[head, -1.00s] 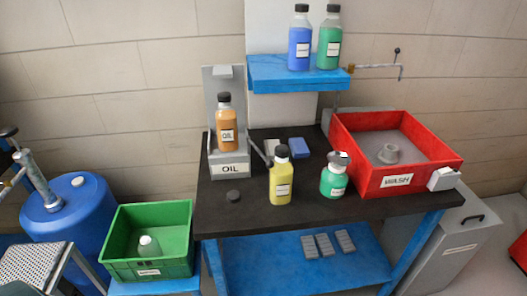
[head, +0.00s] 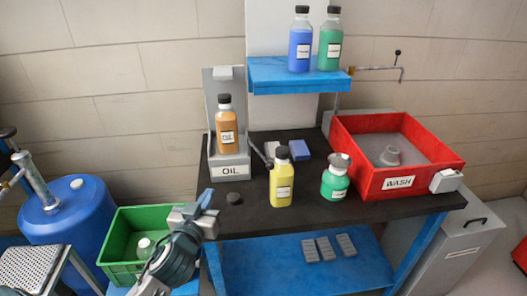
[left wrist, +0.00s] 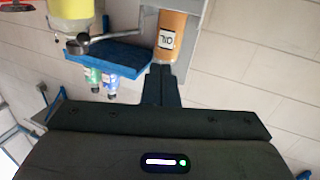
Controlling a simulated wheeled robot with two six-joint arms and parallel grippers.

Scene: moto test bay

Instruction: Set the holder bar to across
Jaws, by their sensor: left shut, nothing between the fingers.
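The grey OIL holder (head: 229,165) stands at the left of the dark bench, with an orange oil bottle (head: 226,125) upright in it. The holder bar (head: 259,154) is a thin grey lever with a round knob. It sticks out at the holder's right side, toward the front and the yellow bottle, not across the oil bottle. In the left wrist view the bar (left wrist: 103,37) shows beside the oil bottle (left wrist: 171,38). My left gripper (head: 206,198) is shut and empty, at the bench's front left edge, below and apart from the holder. My right gripper is out of view.
A yellow bottle (head: 282,182) stands close to the bar's knob. A green bottle (head: 335,182) and the red WASH tray (head: 397,182) are further right. A black cap (head: 234,198) lies near my left gripper. A green crate (head: 117,267) is below left.

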